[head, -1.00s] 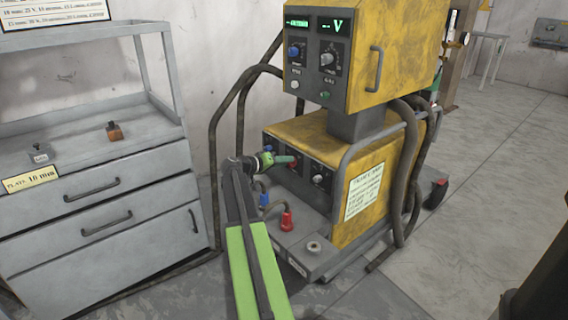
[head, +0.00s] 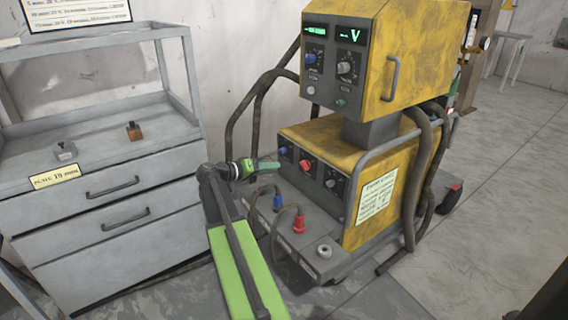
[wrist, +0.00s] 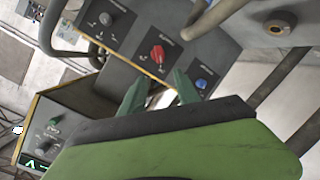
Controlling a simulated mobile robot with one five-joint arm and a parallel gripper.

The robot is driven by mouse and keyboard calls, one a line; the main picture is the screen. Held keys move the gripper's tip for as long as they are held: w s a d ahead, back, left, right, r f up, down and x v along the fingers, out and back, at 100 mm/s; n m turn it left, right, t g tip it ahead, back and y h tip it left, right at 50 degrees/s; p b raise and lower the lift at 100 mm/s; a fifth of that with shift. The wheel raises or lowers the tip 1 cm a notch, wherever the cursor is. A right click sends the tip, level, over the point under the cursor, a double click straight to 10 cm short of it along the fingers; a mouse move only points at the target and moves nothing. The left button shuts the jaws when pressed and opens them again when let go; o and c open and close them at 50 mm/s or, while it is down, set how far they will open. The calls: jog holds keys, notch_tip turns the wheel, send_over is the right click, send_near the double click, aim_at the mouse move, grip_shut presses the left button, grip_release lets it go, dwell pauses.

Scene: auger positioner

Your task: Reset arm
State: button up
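My green arm reaches from the bottom of the head view to the yellow and grey welding machine (head: 335,140). My gripper (head: 272,165) is in front of the machine's lower panel, left of its red knob (head: 305,166). In the wrist view the two green fingers (wrist: 160,88) stand apart with nothing between them. The red knob (wrist: 157,54) lies beyond the fingertips, clear of them.
Blue (head: 277,202) and red (head: 299,224) cable plugs stand on the machine's low front ledge. A grey drawer cabinet (head: 110,230) is at left, with small blocks on top. Thick hoses hang around the machine. Open floor (head: 480,200) lies to the right.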

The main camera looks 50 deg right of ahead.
jog(key=v, duration=0.2)
jog(key=shift+w+a, duration=0.15)
jog(key=shift+a, duration=0.2)
jog(key=w+a+f+n+t, duration=0.1)
jog(key=w+a, duration=0.2)
jog(key=a, duration=0.3)
jog(key=w+a+f+n+t+y, duration=0.1)
jog(key=w+a+f+t, duration=0.15)
jog(key=a, duration=0.35)
jog(key=w+a+f+n+t, duration=0.1)
jog(key=w+a, duration=0.2)
jog(key=a, duration=0.3)
jog(key=s+a+f+n+y, duration=0.2)
jog(key=a+f+n+y, duration=0.15)
jog(key=a, duration=0.85)
jog(key=s+a+f+n+y, duration=0.3)
jog(key=a+f+y, duration=0.2)
jog(key=a, duration=0.7)
jog(key=s+a+f+n+y, duration=0.25)
jog(key=a+f+y, duration=0.2)
jog(key=a, duration=0.75)
notch_tip(320, 180, up, 35)
jog(key=p, duration=3.4)
jog(key=shift+w+f+p, duration=0.2)
jog(key=shift+w+p, duration=0.05)
jog(key=shift+p, duration=0.1)
